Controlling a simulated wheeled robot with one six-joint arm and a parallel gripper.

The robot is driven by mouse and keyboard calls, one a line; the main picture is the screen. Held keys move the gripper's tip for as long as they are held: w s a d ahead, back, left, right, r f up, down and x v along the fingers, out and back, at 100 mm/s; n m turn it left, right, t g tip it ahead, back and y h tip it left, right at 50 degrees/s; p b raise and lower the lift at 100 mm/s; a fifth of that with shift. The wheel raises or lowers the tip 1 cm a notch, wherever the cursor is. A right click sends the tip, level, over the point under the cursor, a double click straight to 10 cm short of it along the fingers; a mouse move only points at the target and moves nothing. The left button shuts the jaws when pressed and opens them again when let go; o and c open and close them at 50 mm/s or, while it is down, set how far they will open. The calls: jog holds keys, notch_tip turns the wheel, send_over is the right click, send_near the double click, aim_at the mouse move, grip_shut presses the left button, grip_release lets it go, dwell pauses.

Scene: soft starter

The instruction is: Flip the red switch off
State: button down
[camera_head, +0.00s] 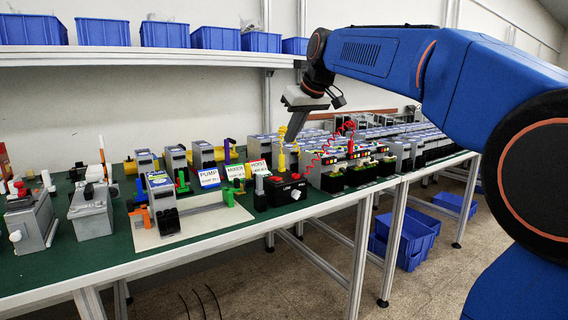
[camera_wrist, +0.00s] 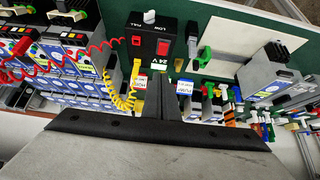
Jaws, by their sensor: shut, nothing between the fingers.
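A black control box (camera_head: 287,191) stands near the front edge of the green bench, with a white-pointed knob and a LOW/FULL label. In the wrist view the box (camera_wrist: 150,30) appears upside down at upper middle. It carries a red switch (camera_wrist: 162,47) and a second red part (camera_wrist: 136,41). I cannot tell the switch's position. The switch is not clear in the head view. My gripper (camera_head: 290,139) points downward above and behind the box, apart from it.
Yellow and red coiled cables (camera_wrist: 125,98) rise beside the box. Rows of grey units (camera_head: 380,148) fill the bench on the right. Blue bins (camera_head: 215,38) line a shelf above.

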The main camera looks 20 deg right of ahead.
send_over(279, 178)
jog(key=f, duration=0.8)
jog(key=shift+s+d+f, duration=0.25)
jog(key=shift+d, duration=0.1)
jog(key=shift+s+d+f, duration=0.1)
jog(key=shift+s+f, duration=0.05)
jog(key=shift+f, duration=0.4)
jog(key=shift+s+f, duration=0.15)
jog(key=shift+f, duration=0.35)
jog(key=shift+s+f, duration=0.1)
jog(key=shift+f, duration=0.65)
jog(key=shift+s+d+f+t, duration=0.1)
jog(key=shift+s+f+t, duration=0.2)
jog(key=shift+f+t, duration=0.4)
jog(key=shift+w, duration=0.1)
jog(key=shift+r, duration=0.2)
jog(key=shift+r, duration=0.65)
